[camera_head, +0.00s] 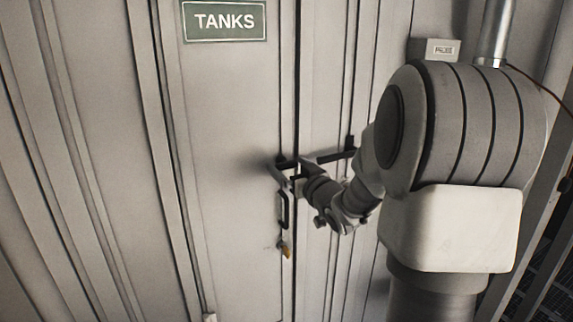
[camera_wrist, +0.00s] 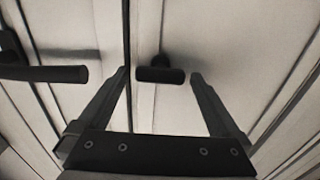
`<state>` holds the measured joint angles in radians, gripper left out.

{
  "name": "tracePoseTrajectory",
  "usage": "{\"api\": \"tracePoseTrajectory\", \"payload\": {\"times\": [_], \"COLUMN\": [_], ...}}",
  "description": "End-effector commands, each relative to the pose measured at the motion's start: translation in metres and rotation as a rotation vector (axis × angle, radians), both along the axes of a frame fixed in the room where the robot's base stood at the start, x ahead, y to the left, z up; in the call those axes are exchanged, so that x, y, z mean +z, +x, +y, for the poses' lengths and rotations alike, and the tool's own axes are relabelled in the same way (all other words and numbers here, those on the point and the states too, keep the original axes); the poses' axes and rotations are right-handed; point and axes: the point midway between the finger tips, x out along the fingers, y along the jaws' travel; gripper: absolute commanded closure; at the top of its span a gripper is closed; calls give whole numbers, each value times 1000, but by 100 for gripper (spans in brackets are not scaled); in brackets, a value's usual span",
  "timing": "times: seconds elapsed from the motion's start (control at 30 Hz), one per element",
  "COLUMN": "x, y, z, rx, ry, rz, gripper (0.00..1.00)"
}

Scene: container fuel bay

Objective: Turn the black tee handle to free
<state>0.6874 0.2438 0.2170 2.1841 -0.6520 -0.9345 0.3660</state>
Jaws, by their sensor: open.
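The black tee handle (camera_wrist: 160,75) shows in the wrist view as a short, dark, roughly horizontal bar on a stem against the pale door. My gripper (camera_wrist: 159,76) is open, with one fingertip to each side of the bar and a gap at both ends. It is not shut on anything. I cannot tell whether the tips reach as deep as the bar. In the head view my gripper (camera_head: 284,175) is at the door, close to a small black piece (camera_head: 286,161) that seems to be the tee, partly hidden by the fingers.
A longer black lever (camera_wrist: 50,74) lies left in the wrist view. In the head view, a black pull handle (camera_head: 284,210) and a yellowish tag or padlock (camera_head: 286,248) are below my gripper. A TANKS sign (camera_head: 225,21) is above. The door seam runs close by.

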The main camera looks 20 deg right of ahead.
Motion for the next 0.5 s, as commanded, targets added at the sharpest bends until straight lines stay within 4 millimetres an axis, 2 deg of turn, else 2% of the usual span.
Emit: {"api": "tracePoseTrajectory", "payload": {"times": [0.27,0.37,0.5], "x": [0,0,0], "y": [0,0,0], "z": [0,0,0], "rx": [0,0,0], "ry": [0,0,0], "rz": [0,0,0], "gripper": [0,14,40]}}
